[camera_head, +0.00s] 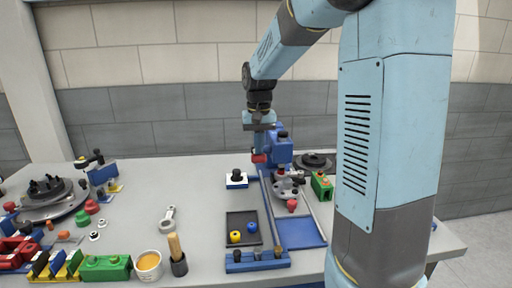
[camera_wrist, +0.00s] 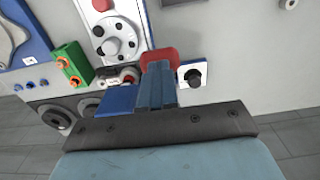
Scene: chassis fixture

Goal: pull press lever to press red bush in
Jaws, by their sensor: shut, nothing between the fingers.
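My gripper (camera_head: 259,150) is shut and points down beside the blue press (camera_head: 280,152). In the wrist view its blue fingers (camera_wrist: 157,78) are together with nothing between them. A red grip (camera_head: 258,158), seemingly the end of the press lever, is right at the fingertips. It also shows in the wrist view (camera_wrist: 158,55), partly hidden by the fingers; I cannot tell whether they touch it. A red knob-like piece (camera_head: 292,205) is at the front of the grey round fixture (camera_head: 288,184). I cannot tell whether it is the red bush.
A white block with a black knob (camera_head: 237,183) stands left of the press. A green block (camera_head: 321,186) stands to the right. A dark tray (camera_head: 243,217) holds yellow and blue pieces. Tools and parts crowd the table's left. My arm hides part of the right side.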

